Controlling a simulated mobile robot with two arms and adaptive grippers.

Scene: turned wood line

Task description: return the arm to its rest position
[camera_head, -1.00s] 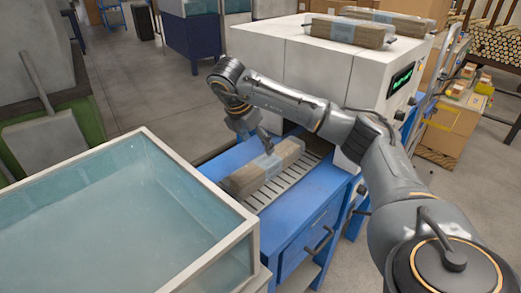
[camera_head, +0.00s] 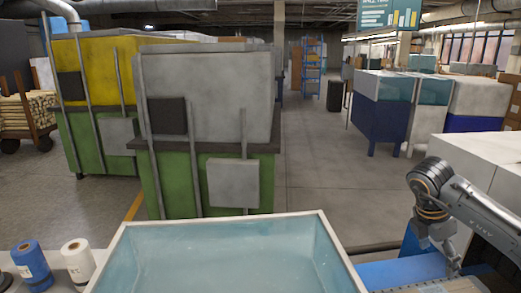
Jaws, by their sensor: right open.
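My right arm (camera_head: 482,212) comes in from the right edge in the head view. Its gripper (camera_head: 452,268) is open and points down over the blue table at the lower right. A wrapped bundle of wooden pieces (camera_head: 425,286) lies under it, mostly cut off by the bottom edge. I cannot tell whether the fingers touch the bundle. My left gripper is not in view.
A white machine (camera_head: 480,152) stands close behind my right arm. Blue (camera_head: 29,262) and white (camera_head: 76,258) spools stand lower left. Green-based machines (camera_head: 205,185) stand ahead; the grey aisle floor (camera_head: 318,170) is clear.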

